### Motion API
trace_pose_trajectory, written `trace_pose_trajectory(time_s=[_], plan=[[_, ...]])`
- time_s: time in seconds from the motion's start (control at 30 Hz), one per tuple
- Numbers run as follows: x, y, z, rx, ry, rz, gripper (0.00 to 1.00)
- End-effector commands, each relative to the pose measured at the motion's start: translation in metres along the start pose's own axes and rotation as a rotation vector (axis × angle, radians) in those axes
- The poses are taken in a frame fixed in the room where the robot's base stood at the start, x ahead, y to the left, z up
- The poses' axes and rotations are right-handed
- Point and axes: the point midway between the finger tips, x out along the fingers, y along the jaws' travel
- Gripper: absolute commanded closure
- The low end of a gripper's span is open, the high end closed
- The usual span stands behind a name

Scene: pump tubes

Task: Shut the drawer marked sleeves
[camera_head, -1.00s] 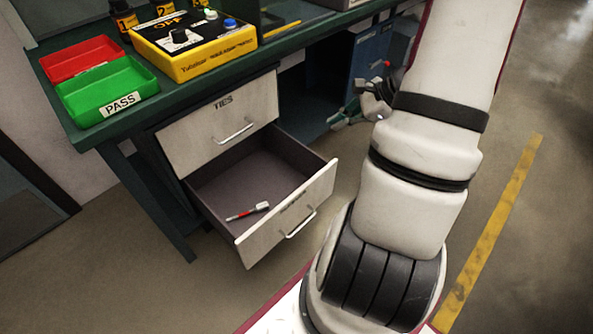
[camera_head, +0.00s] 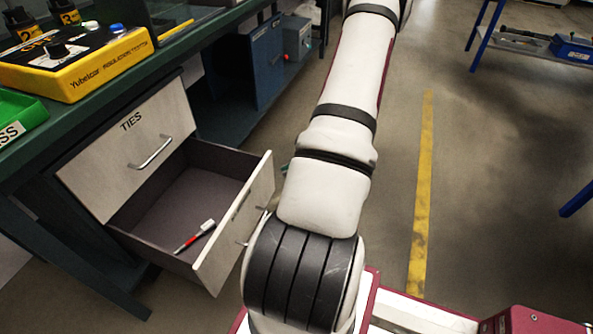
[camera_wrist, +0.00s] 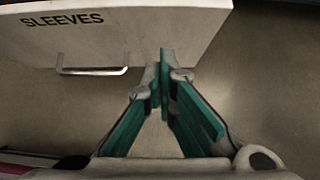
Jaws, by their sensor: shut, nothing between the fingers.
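The sleeves drawer (camera_head: 238,222) stands pulled out below the ties drawer (camera_head: 125,150) in the head view. A red and white pen-like object (camera_head: 195,236) lies inside it. In the wrist view its white front (camera_wrist: 120,35) reads SLEEVES, with a bar handle (camera_wrist: 92,71) at lower left. My gripper (camera_wrist: 164,58) is shut and empty, its green-lined fingertips together near the lower right part of this front. I cannot tell whether they touch it. In the head view my arm hides most of the gripper and part of the drawer handle.
The green workbench (camera_head: 135,85) carries a yellow tester (camera_head: 75,65) and a green tray (camera_head: 18,115). A blue cabinet (camera_head: 268,60) stands under the bench. Open floor with a yellow line (camera_head: 422,180) lies right of my arm. A blue-legged table (camera_head: 485,35) stands at upper right.

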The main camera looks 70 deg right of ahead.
Motion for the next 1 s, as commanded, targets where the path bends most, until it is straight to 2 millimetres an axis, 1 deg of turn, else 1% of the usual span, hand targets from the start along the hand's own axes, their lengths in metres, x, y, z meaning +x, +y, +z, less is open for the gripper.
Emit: trace_pose_trajectory(time_s=[0.03,0.17,0.3,0.4,0.6,1.0], plan=[[0.013,0.001,-0.002,0.000,-0.001,0.002,1.00],[0.037,0.001,-0.001,0.000,-0.001,0.003,1.00],[0.051,0.000,0.015,-0.003,-0.001,0.000,1.00],[0.057,0.000,0.022,-0.003,0.000,0.001,1.00],[0.062,0.000,0.028,0.000,0.000,0.000,1.00],[0.063,-0.001,0.029,-0.002,0.000,0.000,1.00]])
